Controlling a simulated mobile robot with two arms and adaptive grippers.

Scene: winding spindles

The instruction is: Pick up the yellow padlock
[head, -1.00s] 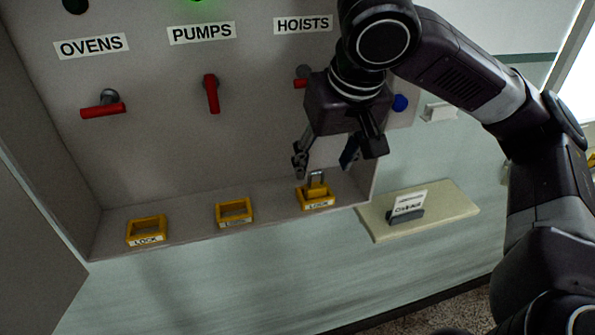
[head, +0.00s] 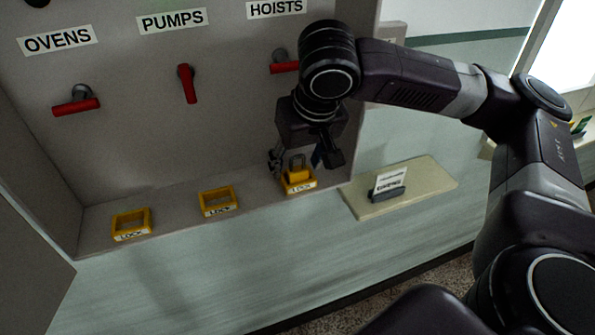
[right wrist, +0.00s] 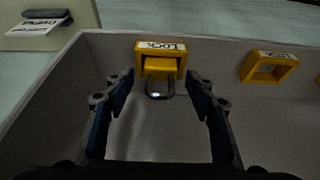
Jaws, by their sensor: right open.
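The yellow padlock (head: 297,173) sits in the yellow "LOCK" holder (head: 299,187) at the right end of the cabinet's ledge, below the HOISTS handle. In the right wrist view the padlock (right wrist: 158,68) shows its yellow body and its metal shackle, with the holder (right wrist: 161,47) around it. My right gripper (head: 297,162) is open and points down over the padlock. In the right wrist view the fingers of the right gripper (right wrist: 160,98) stand on either side of the shackle, apart from it. My left gripper does not show.
Two more yellow holders, a middle one (head: 218,202) and a left one (head: 131,224), stand empty on the ledge (head: 170,213). Red handles (head: 187,84) stick out of the panel above. A cream shelf (head: 425,184) with a card stand (head: 388,195) is at the right.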

